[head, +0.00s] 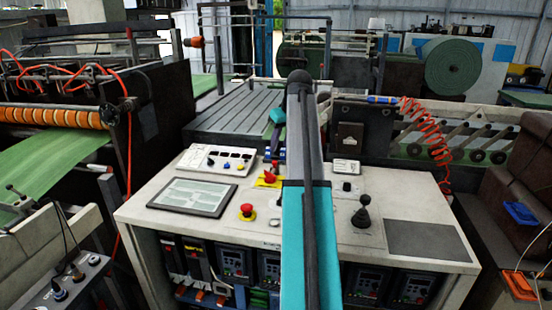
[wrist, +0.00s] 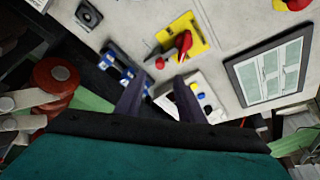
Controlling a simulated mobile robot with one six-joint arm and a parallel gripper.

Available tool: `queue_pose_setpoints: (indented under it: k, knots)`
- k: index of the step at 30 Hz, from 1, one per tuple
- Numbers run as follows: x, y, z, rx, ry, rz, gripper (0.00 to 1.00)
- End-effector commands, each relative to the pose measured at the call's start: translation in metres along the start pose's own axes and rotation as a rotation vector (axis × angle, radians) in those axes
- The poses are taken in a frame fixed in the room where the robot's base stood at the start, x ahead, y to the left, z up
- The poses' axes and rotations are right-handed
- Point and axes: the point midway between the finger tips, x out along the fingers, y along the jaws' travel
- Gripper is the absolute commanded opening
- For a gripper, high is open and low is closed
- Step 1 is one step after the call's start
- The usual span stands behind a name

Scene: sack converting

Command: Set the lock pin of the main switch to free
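The main switch is a yellow plate (head: 262,184) with a red rotary handle (head: 271,177) on the light console top. In the wrist view the yellow plate (wrist: 196,25) and red handle (wrist: 184,42) show clearly. A small red knob (wrist: 160,62), which looks like the lock pin, sits beside the plate's lower left corner. My gripper (wrist: 159,84) shows as two dark fingers, apart with nothing between them. Their tips appear just short of the knob in the picture; the height gap is unclear. In the head view my arm hides part of the console and the fingertips are hard to make out.
A button box (head: 217,160) stands left of the switch; it also shows near my right finger (wrist: 197,88). A screen (head: 192,196), a red emergency button (head: 247,211) and a black joystick (head: 363,212) are on the console. Blue-and-black parts (wrist: 122,65) lie by my left finger.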

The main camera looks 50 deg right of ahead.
Motion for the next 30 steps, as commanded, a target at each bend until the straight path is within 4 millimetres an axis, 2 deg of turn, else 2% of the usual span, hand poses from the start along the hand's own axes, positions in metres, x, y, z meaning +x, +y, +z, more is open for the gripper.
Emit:
queue_pose_setpoints:
  k: [16,22,30]
  knots:
    - [0.068,0.001,0.000,0.001,-0.001,0.000,0.35]
    - [0.081,0.001,0.000,0.001,0.000,0.000,0.35]
    - [0.084,0.001,0.001,0.001,0.001,0.001,0.35]
